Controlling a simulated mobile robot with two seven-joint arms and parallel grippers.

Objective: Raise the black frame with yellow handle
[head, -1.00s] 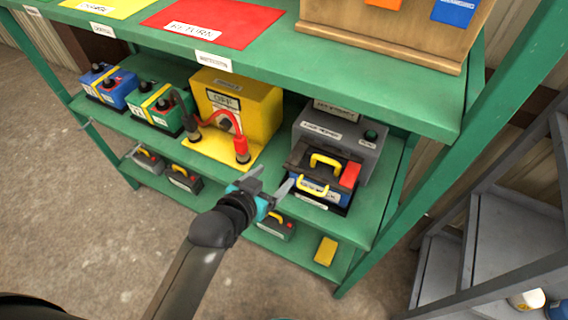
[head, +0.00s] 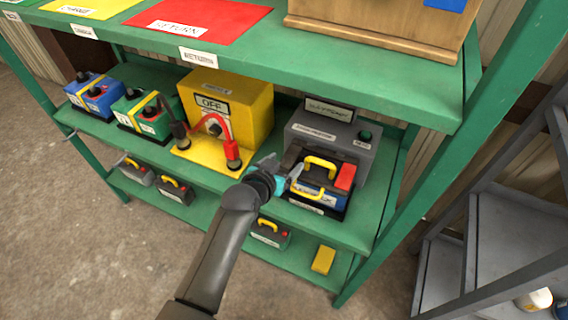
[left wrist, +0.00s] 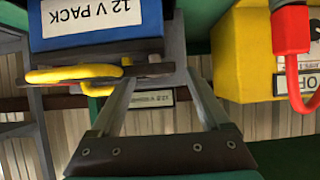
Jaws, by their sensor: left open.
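The black frame (head: 293,158) with a yellow handle (head: 321,162) sits down over the blue pack (head: 330,199) in the grey station on the middle shelf. A second yellow loop shows lower, at the pack's front. My left gripper (head: 282,173) is open, just left of the frame, its fingertips close to it; contact cannot be told. In the left wrist view, the blue "12 V PACK" (left wrist: 105,20) and a yellow handle (left wrist: 70,74) are upper left, beside my open fingers (left wrist: 160,82). Nothing shows held. My right gripper is not in view.
The yellow "OFF" box (head: 228,105) with black and red clamps stands left of the station. Blue and green batteries (head: 140,115) are further left. The upper green shelf (head: 370,85) overhangs the station. A green post (head: 440,170) and grey steps (head: 515,240) are at the right.

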